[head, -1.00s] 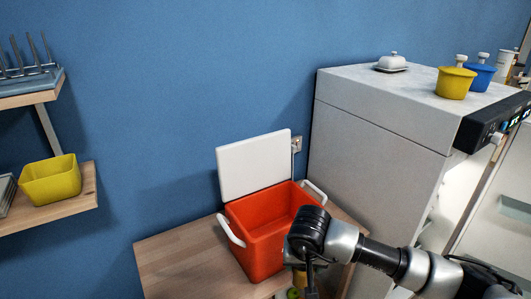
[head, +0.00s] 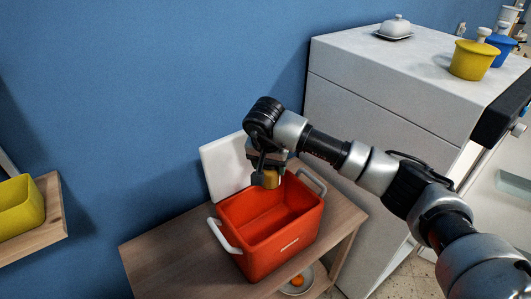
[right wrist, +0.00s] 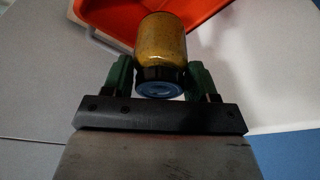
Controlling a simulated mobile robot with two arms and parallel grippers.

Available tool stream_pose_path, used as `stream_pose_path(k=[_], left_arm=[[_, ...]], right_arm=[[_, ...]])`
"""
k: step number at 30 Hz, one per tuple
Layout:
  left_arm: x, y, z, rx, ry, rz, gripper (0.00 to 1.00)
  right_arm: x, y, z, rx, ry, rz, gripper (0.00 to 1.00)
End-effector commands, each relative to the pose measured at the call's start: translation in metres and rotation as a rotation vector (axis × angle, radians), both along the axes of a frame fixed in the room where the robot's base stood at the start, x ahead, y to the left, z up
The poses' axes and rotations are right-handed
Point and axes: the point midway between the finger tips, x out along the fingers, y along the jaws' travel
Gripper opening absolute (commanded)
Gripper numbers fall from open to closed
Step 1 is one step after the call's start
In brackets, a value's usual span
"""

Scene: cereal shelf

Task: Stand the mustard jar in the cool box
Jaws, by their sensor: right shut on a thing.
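The mustard jar (head: 271,179) is a small amber-yellow jar. It shows large in the right wrist view (right wrist: 162,38), with its dark blue lid end towards my wrist. My right gripper (head: 266,168) is shut on the jar near the lid, one green-padded finger on each side in the right wrist view. The cool box (head: 264,258) is an orange-red open box with white handles and a raised white lid leaning at its back. The gripper holds the jar over the back part of the opening, apart from the floor of the box. My left gripper is out of view.
The box stands on a wooden table (head: 165,262); a bowl with an orange item (head: 297,281) is on a lower level. A tall light cabinet (head: 375,110) stands right, with yellow and blue pots on top. A wall shelf (head: 45,222) with a yellow bin is left.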

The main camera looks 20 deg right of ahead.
Motion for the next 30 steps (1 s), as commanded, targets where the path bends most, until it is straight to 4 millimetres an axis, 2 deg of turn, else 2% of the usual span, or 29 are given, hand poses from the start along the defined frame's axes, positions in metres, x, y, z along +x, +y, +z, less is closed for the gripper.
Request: stream_pose_path(k=[7, 11, 14, 21, 30], left_arm=[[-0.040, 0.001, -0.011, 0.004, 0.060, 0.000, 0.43], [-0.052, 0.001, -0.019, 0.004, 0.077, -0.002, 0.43], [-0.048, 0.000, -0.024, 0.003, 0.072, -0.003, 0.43], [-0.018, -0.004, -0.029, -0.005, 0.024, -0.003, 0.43], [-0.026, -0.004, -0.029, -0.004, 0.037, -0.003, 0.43]], right_arm=[[0.000, 0.000, -0.016, 0.002, 0.000, 0.001, 0.27], [-0.001, 0.000, -0.030, 0.001, 0.000, 0.001, 0.27], [-0.001, 0.000, -0.040, 0.002, 0.000, 0.002, 0.27], [-0.001, 0.000, -0.053, 0.001, -0.001, 0.001, 0.27], [0.000, 0.000, -0.053, 0.001, -0.002, 0.001, 0.27]])
